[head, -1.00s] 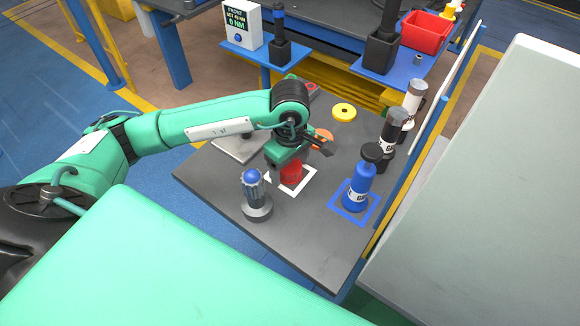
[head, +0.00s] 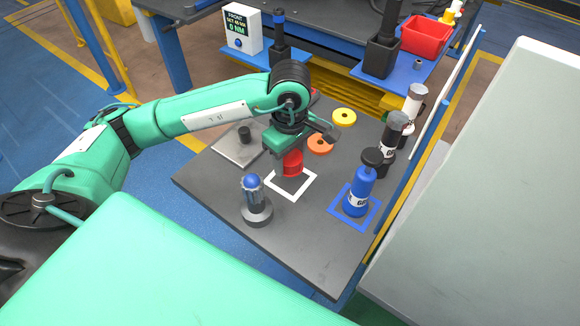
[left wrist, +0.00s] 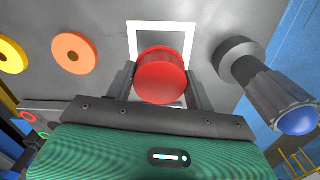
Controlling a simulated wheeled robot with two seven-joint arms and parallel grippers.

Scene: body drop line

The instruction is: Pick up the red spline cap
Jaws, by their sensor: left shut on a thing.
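The red spline cap (head: 292,162) is held in my left gripper (head: 287,168), above the dark table near the white square outline (head: 272,184). In the left wrist view the red cap (left wrist: 161,76) sits between the two fingers of the left gripper (left wrist: 160,85), which touch it on both sides. The white outline (left wrist: 134,28) shows behind it, and the square's inside is bare in the head view. The cap's underside is hidden. My right gripper is not in view.
A blue-topped tool on a round base (head: 257,203) stands close by. A blue bottle (head: 358,190) stands on a blue-outlined square. Orange (head: 320,144) and yellow (head: 344,117) rings lie behind. A grey plate with a dark knob (head: 236,152) lies left.

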